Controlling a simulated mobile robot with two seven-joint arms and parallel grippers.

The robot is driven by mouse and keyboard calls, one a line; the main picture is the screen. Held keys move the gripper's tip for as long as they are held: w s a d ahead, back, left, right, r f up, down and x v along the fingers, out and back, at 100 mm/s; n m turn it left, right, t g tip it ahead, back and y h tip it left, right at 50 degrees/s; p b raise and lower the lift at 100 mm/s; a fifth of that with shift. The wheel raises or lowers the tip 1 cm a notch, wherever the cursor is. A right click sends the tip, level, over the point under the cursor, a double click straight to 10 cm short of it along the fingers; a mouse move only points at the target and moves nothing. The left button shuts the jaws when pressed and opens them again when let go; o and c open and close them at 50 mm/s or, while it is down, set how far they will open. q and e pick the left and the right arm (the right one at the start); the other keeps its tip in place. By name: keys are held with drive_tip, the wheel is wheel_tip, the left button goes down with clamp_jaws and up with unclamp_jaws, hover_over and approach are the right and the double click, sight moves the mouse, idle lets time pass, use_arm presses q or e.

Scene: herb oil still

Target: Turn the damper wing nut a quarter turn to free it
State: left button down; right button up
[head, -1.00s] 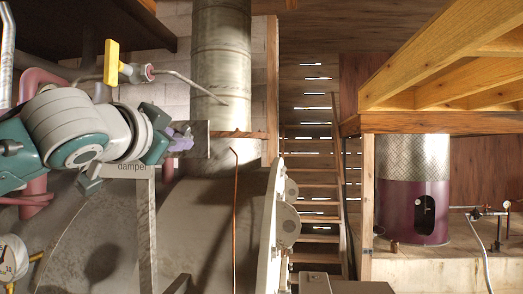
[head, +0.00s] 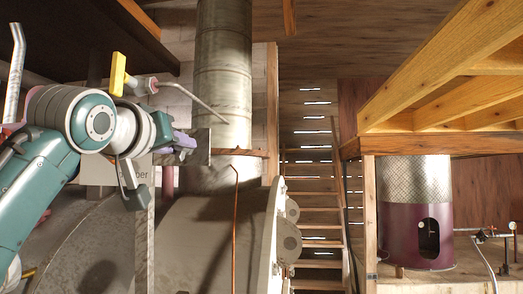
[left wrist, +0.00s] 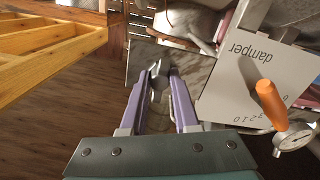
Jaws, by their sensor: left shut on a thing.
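The damper wing nut (left wrist: 156,80) is a small grey metal piece between my fingertips in the left wrist view, and my fingers partly hide it. Behind it is a dark grey plate (left wrist: 188,70), which in the head view juts out (head: 197,148) in front of the pipe. My left gripper (head: 185,141) has purple fingers, and its tips also show in the left wrist view (left wrist: 158,73), closed on the nut. The pale label plate reading "damper" (left wrist: 230,95) is beside it; in the head view my arm covers part of the word. My right gripper is not in view.
A yellow-handled valve (head: 118,75) with a thin bent rod (head: 193,98) is just above my left gripper. A large metal pipe (head: 224,70) rises behind. Stairs (head: 313,215) and a maroon still (head: 412,225) stand farther right. An orange handle (left wrist: 271,104) is near the label.

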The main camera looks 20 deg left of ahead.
use_arm(q)
drive_tip(key=shift+n, duration=1.7)
drive_tip(key=shift+r, duration=0.1)
drive_tip(key=c, duration=0.7)
unclamp_jaws()
